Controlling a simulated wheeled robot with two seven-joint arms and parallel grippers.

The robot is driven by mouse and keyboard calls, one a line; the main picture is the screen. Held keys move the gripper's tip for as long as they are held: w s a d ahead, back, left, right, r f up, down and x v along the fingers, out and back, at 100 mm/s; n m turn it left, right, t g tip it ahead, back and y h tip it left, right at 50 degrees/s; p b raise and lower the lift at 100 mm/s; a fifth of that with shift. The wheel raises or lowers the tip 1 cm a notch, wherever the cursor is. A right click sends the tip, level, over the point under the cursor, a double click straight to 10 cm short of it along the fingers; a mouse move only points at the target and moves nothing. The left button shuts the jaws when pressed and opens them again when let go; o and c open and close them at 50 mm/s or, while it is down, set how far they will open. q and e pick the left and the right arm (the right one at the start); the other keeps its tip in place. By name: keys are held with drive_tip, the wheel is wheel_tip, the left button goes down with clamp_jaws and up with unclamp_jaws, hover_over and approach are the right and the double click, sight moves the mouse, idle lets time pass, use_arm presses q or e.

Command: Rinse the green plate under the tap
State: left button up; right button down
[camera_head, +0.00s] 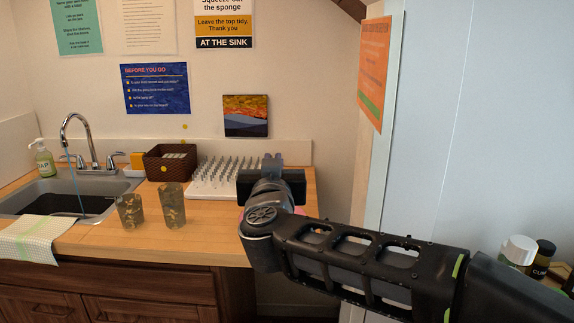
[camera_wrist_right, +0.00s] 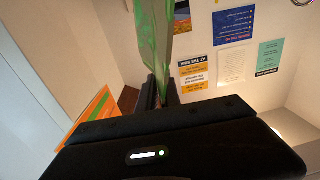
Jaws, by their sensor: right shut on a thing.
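My right gripper (camera_head: 273,163) is over the right end of the wooden counter, beside the white peg rack. In the right wrist view its fingers (camera_wrist_right: 160,93) are shut on the green plate (camera_wrist_right: 154,40), which shows as a tilted green slab running out of the top of the picture. I cannot make out the plate in the head view. The tap (camera_head: 78,132) is a chrome gooseneck at the far left, with a thin blue stream of water (camera_head: 76,188) falling into the grey sink (camera_head: 32,190). My left gripper is out of view.
Two patterned tumblers (camera_head: 130,211) (camera_head: 172,205) stand on the counter (camera_head: 215,225) between the sink and my right arm. Behind them are a dark basket (camera_head: 155,169) and the white peg rack (camera_head: 200,192). A cloth (camera_head: 30,241) hangs over the sink's front edge. A wall stands right.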

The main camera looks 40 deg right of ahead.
drive_tip(key=w+a+f+n+t+y, duration=0.1)
drive_tip(key=w+a+f+n+y, duration=0.15)
drive_tip(key=w+a+f, duration=0.35)
drive_tip(key=w+a+f+n+t+y, duration=0.1)
drive_tip(key=w+a+f+n+y, duration=0.2)
drive_tip(key=f, duration=0.4)
drive_tip(key=a+f+y, duration=0.2)
drive_tip(key=a+f, duration=0.1)
drive_tip(key=f, duration=0.8)
drive_tip(key=s+a+f+n+t+y, duration=0.1)
drive_tip(key=a+f, duration=0.3)
drive_tip(key=f, duration=0.7)
drive_tip(key=shift+s+f+y, duration=0.15)
drive_tip(key=shift+y, duration=0.5)
